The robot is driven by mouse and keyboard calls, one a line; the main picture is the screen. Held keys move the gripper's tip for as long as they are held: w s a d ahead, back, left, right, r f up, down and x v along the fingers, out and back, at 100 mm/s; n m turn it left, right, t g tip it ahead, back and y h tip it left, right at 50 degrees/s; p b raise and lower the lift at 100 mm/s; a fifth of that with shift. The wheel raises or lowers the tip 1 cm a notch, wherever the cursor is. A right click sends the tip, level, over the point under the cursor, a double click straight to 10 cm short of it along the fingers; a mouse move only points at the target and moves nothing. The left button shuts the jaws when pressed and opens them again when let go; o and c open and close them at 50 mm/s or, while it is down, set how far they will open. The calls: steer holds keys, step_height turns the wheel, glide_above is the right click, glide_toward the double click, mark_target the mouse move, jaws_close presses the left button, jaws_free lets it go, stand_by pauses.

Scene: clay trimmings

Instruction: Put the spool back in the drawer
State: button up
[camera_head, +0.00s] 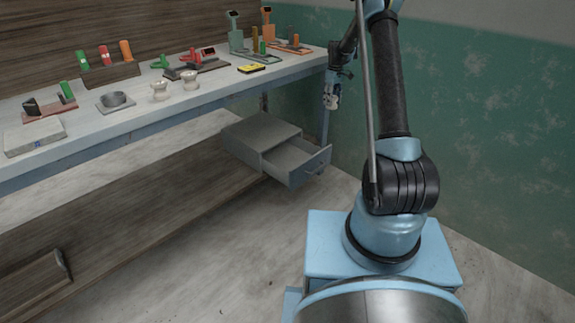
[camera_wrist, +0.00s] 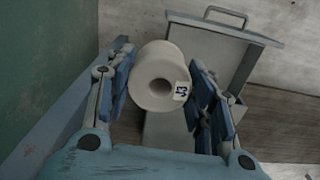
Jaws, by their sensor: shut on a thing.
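My gripper (camera_wrist: 163,98) is shut on a pale spool (camera_wrist: 158,78), with blue fingers on both sides of it. The spool has a round centre hole and a white label with dark marks. In the head view my gripper (camera_head: 338,73) points down and the spool (camera_head: 331,97) hangs below it, near the bench's right end. The grey drawer (camera_head: 312,172) stands pulled open from its cabinet under the bench. In the wrist view the open drawer (camera_wrist: 237,61) lies below and beyond the spool, which hides part of it. The visible part of its inside looks empty.
The bench (camera_head: 130,114) holds two similar pale spools (camera_head: 160,92), a grey dish (camera_head: 115,101), a yellow block (camera_head: 251,68) and racks of coloured tools. Its right edge and leg are close to my gripper. Floor in front of the drawer is clear.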

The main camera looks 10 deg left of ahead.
steer(key=s+a+f+n, duration=0.5)
steer(key=a+f+n, duration=0.3)
steer(key=f, duration=0.3)
steer(key=s+a+f+n, duration=0.5)
steer(key=a+f+n, duration=0.35)
steer(key=f, duration=0.35)
steer(key=shift+d+f, duration=0.1)
steer(key=shift+f, duration=4.75)
steer(key=o, duration=1.3)
steer(key=shift+o, duration=0.2)
